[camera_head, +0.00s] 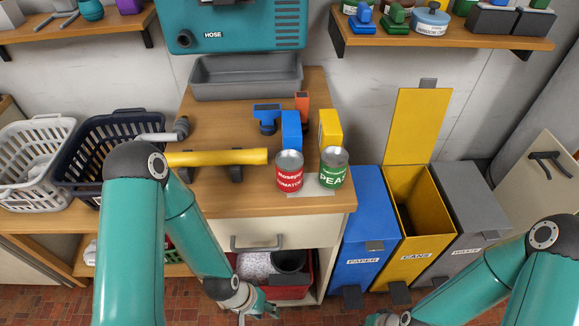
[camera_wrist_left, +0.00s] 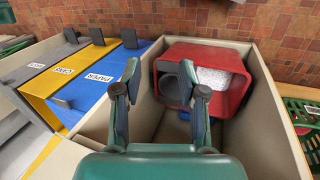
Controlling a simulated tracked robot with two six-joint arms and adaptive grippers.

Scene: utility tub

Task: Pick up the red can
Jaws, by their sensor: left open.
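The red can (camera_head: 289,174) stands upright on the wooden counter (camera_head: 230,197), near its front edge, with a tomato label and a grey metal top. A green peas can (camera_head: 333,172) stands close to its right. My left gripper (camera_head: 256,306) is low in front of the cabinet, below the counter top and well apart from the red can. In the left wrist view my left gripper (camera_wrist_left: 166,80) has its fingers spread, with nothing held between them. The red can is not in the wrist view. My right arm enters at the lower right of the head view; its fingers are out of frame.
A yellow tube (camera_head: 217,157) lies left of the red can. A blue box (camera_head: 291,130) and yellow box (camera_head: 330,129) stand behind the cans. Blue, yellow and grey bins (camera_head: 370,235) stand to the right. A red tub (camera_wrist_left: 237,100) sits inside the open cabinet.

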